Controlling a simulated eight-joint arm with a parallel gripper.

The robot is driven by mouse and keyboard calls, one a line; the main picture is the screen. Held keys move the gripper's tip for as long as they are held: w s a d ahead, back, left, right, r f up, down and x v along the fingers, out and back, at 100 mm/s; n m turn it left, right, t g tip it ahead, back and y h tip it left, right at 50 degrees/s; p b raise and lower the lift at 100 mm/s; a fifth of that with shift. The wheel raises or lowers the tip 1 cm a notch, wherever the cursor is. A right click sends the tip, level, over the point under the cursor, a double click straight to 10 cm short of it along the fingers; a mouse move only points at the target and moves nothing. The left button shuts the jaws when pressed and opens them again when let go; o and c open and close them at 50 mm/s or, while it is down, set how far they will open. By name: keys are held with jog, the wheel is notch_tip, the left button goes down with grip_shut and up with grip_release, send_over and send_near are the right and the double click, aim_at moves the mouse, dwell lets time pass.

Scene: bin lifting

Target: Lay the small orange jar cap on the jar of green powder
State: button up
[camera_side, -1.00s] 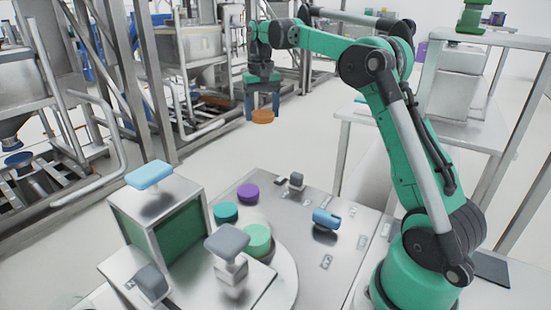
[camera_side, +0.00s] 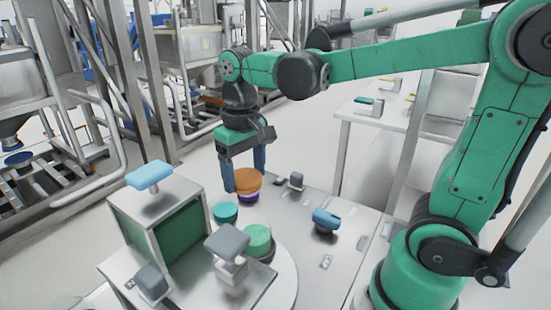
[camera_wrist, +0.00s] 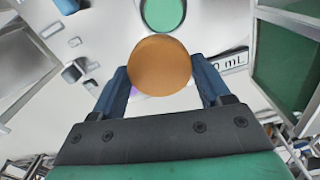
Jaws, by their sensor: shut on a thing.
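My gripper (camera_side: 243,182) is shut on the orange cap (camera_side: 247,179), a flat disc between its two blue fingers. The cap also fills the middle of the wrist view (camera_wrist: 160,65). It is above a purple round piece (camera_side: 248,198), which it mostly hides; I cannot tell whether they touch. A light green round-topped piece (camera_side: 257,236), which looks like the jar of green powder, stands nearer the side camera.
A teal round piece (camera_side: 225,212) stands left of the light green one. A metal box with a green window (camera_side: 173,240) and a blue-topped knob (camera_side: 149,176) is on the left. A grey-topped knob (camera_side: 228,240) stands close in front. A blue valve (camera_side: 326,220) lies right.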

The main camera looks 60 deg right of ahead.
aim_at(254, 221)
jog(key=s+f, duration=0.1)
jog(key=s+a+f, duration=0.1)
jog(key=shift+s+a+n, duration=0.3)
jog(key=shift+n, duration=0.1)
jog(key=shift+f, duration=1.2)
jog(key=shift+f, duration=1)
dwell(1.0)
jog(key=o, duration=1.2)
jog(key=shift+r, duration=4)
